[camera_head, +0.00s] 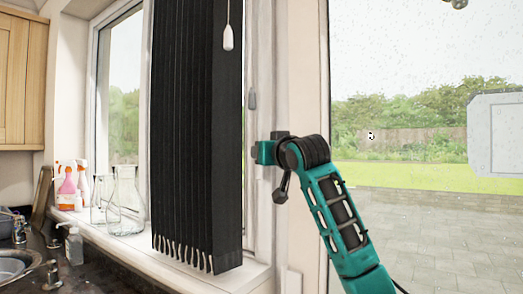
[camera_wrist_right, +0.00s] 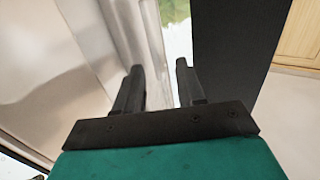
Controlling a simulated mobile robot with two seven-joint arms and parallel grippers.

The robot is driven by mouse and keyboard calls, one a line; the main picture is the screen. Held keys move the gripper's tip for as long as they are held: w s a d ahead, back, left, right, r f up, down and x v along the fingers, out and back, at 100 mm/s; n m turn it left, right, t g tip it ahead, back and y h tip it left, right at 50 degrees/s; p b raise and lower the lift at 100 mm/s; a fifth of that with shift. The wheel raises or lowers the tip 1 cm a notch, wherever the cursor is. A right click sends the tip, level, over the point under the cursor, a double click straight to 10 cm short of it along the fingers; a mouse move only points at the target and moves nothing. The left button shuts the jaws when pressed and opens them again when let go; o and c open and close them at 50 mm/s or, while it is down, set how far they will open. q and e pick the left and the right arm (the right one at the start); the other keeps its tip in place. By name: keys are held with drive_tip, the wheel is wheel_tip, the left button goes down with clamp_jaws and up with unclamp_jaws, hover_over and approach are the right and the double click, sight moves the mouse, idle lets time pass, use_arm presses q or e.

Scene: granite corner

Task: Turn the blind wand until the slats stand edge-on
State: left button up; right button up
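The blind (camera_head: 195,130) is a bunch of black vertical slats hanging in the window, standing close together. A thin cord with a white end piece (camera_head: 228,38) hangs in front of it. A slim grey piece (camera_head: 252,100) hangs at its right edge; I cannot tell which of these is the wand. My right gripper (camera_head: 254,152) is below the grey piece, beside the blind's right edge. In the right wrist view its fingers (camera_wrist_right: 157,70) are apart with nothing visible between them, and a dark slat (camera_wrist_right: 235,55) shows to their right. My left gripper is not in view.
Glass jugs (camera_head: 125,200) and spray bottles (camera_head: 68,188) stand on the sill left of the blind. A soap dispenser (camera_head: 74,246) stands by the sink (camera_head: 15,262). The window frame (camera_head: 300,90) rises just behind my right wrist.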

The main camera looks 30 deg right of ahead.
drive_tip(key=shift+x, duration=1.45)
drive_tip(key=shift+c, duration=0.4)
clamp_jaws()
